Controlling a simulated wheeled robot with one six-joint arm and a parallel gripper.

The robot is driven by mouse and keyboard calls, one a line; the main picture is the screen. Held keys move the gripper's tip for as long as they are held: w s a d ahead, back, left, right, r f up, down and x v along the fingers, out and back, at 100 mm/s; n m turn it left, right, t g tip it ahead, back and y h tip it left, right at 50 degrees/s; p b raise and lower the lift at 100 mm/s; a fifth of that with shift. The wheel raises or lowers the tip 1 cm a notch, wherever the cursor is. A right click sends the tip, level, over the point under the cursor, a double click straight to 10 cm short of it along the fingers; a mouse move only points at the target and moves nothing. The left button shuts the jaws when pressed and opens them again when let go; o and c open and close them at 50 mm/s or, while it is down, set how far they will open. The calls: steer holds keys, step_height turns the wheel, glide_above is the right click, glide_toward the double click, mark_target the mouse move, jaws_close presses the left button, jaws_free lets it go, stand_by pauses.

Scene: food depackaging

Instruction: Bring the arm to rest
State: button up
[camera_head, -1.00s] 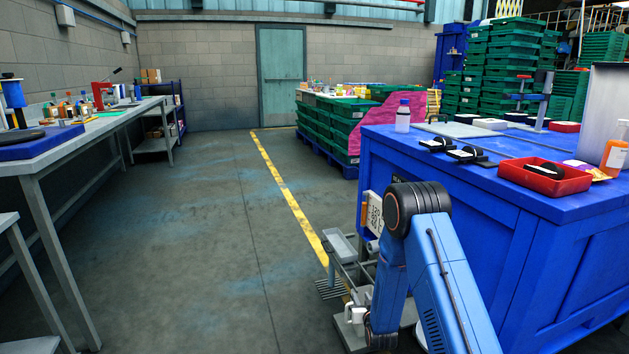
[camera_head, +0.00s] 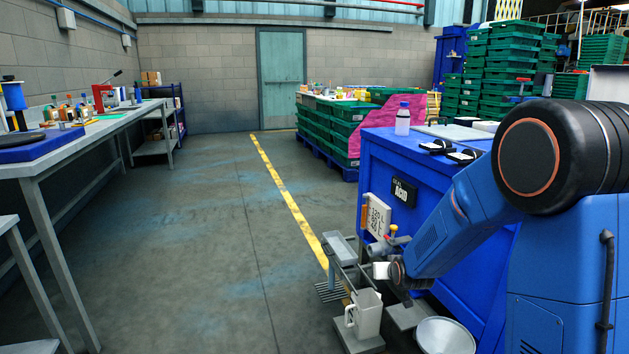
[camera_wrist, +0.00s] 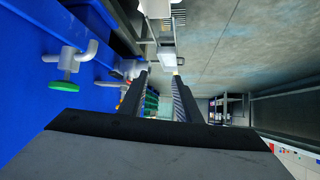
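My blue arm fills the right side of the head view, with its large black joint over the blue bench and its forearm slanting down to the left. My wrist end is low, beside the bench front, near a small metal stand (camera_head: 341,250). My gripper (camera_wrist: 161,82) shows in the wrist view with two dark fingers apart and nothing between them. Its fingertips are not clear in the head view. A white jug (camera_head: 367,314) stands on the stand's base, just below and left of my wrist end.
The blue bench (camera_head: 378,165) carries a bottle (camera_head: 402,118) and black items. A pale bowl (camera_head: 445,336) is low beneath my forearm. A green-handled tap (camera_wrist: 64,86) juts from a blue wall in the wrist view. The floor (camera_head: 200,240) left of the yellow line is clear.

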steer(key=s+d+r+g, duration=0.2)
steer(key=s+r, duration=0.6)
steer(key=s, duration=0.2)
steer(key=s+d+r+g, duration=0.1)
steer(key=s+r, duration=0.1)
steer(key=s, duration=1)
steer(key=s+d+r+g, duration=0.1)
steer(key=s+r, duration=0.1)
steer(key=s, duration=1)
steer(key=s+d+r+g, duration=0.2)
steer(key=s+r, duration=0.1)
steer(key=s, duration=0.9)
steer(key=shift+h, duration=0.4)
steer(key=shift+s+d, duration=0.1)
